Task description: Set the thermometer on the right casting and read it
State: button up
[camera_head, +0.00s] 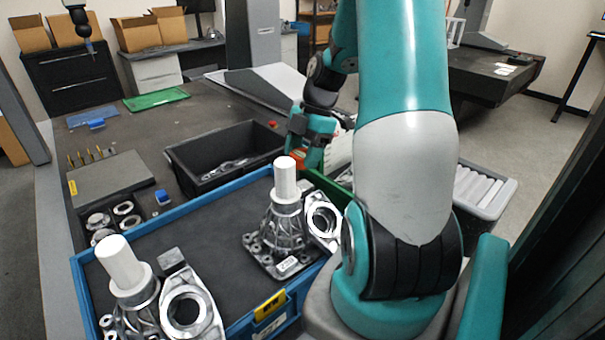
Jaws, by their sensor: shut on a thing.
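The right casting (283,227) is a grey metal housing with a flanged base, standing upright in the blue tray (205,208). A white cylinder (286,178) sticks up from its top. My gripper (300,156) is behind and slightly right of that cylinder, partly hidden by my own arm. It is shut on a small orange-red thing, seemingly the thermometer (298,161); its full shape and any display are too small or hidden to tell. Whether it touches the casting cannot be told. The left casting (142,305), also topped by a white cylinder (121,264), stands at the tray's front left.
A black bin (190,152) with metal parts stands behind the blue tray. Ring-shaped parts (125,210) lie left of it. A ringed metal part (322,219) leans close to the right casting. The tray's middle is clear. A gantry column (250,35) rises behind.

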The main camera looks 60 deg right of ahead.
aim_at(303, 185)
jog(key=shift+f, duration=2.9)
jog(key=shift+f, duration=0.2)
jog(key=o, duration=1)
jog(key=shift+r, duration=0.1)
jog(key=shift+r, duration=0.1)
